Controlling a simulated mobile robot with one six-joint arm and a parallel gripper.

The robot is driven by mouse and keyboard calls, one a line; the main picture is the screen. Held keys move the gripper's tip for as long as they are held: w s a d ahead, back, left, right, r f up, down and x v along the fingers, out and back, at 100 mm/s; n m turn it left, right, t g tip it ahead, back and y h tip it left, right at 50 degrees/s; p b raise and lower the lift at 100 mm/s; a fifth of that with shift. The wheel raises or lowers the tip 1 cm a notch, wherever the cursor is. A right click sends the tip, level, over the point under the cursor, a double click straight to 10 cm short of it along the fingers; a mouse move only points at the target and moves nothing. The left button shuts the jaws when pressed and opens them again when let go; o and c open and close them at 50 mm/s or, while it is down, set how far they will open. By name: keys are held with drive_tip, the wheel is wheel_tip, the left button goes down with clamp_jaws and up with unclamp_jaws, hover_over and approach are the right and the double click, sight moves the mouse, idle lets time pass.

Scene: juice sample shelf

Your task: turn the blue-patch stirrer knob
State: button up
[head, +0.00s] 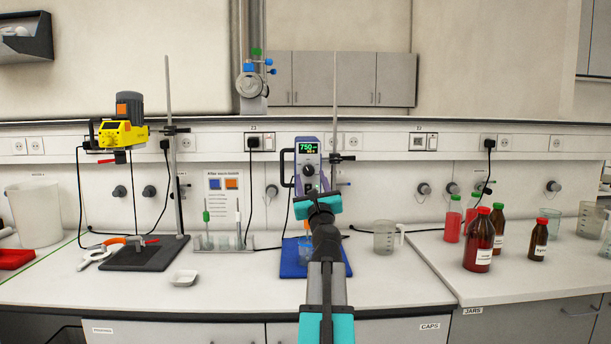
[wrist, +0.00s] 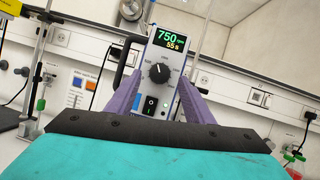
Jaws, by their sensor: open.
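The stirrer (head: 308,152) stands upright on a stand at centre, with a display reading 750 and a second line reading 55 s in the wrist view. Its black round knob (wrist: 159,73) has a white pointer mark and sits below the display; the knob also shows in the head view (head: 309,170). A blue patch (wrist: 138,103) is on the stirrer's lower left front. My gripper (wrist: 163,82) is open, its purple fingers to the left and right of the knob in the picture. I cannot tell whether either finger touches it.
A yellow stirrer (head: 122,133) with an orange patch hangs on a stand at the left. A beaker (head: 384,238) stands to the right, with several bottles (head: 479,242) beyond. The bench front centre-right is clear.

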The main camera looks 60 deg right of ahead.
sight(308, 170)
drive_tip(key=shift+x, duration=1.35)
drive_tip(key=shift+a, duration=0.1)
drive_tip(key=c, duration=1)
drive_tip(key=shift+c, duration=0.3)
